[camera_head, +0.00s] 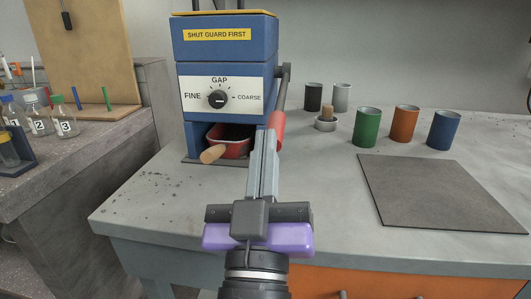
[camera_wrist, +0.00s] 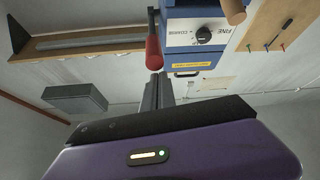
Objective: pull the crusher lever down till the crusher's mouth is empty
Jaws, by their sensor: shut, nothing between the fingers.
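The blue crusher (camera_head: 226,38) stands on the bench with a white panel, a black gap knob and a "SHUT GURF FIRST"-style yellow label. The red grip also shows in the wrist view (camera_wrist: 153,52). My gripper (camera_head: 267,134) is shut and empty, its fingertips close by the grip; I cannot tell whether they touch. It also shows in the wrist view (camera_wrist: 158,78).
A red drawer (camera_head: 236,149) with a wooden handle sits in the crusher's base. Green (camera_head: 367,127), orange (camera_head: 404,124) and blue (camera_head: 443,130) cups stand right, behind a dark mat (camera_head: 440,192). Bottles (camera_head: 65,118) stand on the left bench.

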